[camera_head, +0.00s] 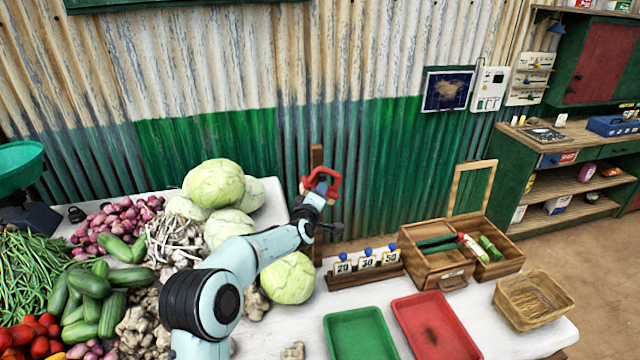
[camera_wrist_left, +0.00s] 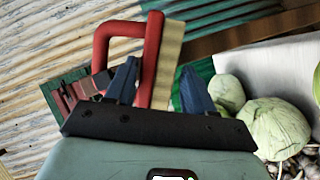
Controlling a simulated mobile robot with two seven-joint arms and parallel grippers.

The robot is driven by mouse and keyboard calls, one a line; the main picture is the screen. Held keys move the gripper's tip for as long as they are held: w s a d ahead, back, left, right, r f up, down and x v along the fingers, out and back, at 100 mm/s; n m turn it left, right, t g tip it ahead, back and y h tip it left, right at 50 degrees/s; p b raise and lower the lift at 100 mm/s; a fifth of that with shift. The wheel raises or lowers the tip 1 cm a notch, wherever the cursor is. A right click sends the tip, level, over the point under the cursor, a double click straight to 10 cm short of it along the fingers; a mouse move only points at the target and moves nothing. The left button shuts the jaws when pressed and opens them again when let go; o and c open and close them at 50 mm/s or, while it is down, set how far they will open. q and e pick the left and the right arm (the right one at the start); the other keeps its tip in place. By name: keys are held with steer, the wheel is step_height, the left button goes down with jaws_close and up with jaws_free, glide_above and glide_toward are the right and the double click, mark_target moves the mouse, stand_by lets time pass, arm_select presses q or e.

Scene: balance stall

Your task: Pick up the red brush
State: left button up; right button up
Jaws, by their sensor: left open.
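The red brush (camera_head: 321,171) is at the wooden post in front of the corrugated wall, at the end of my left arm. In the left wrist view the brush (camera_wrist_left: 151,62) shows a red looped handle and a strip of cream bristles. My left gripper (camera_head: 320,192) is open. In the left wrist view its blue fingers (camera_wrist_left: 158,68) stand on either side of the brush's red bar and bristles. I cannot tell whether they touch it. My right gripper is not in view.
Cabbages (camera_head: 215,184) and other vegetables crowd the table's left side. Number cards (camera_head: 365,262), a wooden box (camera_head: 440,268), a green tray (camera_head: 360,335), a red tray (camera_head: 436,328) and a basket (camera_head: 533,298) stand to the right. The wooden post (camera_head: 317,157) is close to the gripper.

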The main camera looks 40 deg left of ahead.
arm_select(q)
steer(key=shift+w+a+r, duration=0.1)
steer(key=shift+w+a, duration=0.1)
steer(key=shift+w, duration=0.6)
steer(key=shift+w+f+p, duration=0.25)
steer(key=shift+w+p, duration=0.05)
steer(key=shift+w, duration=0.15)
steer(key=shift+s+a, duration=0.1)
steer(key=shift+s, duration=0.2)
steer(key=c, duration=0.9)
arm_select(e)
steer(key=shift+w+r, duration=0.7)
arm_select(q)
steer(key=shift+r, duration=0.15)
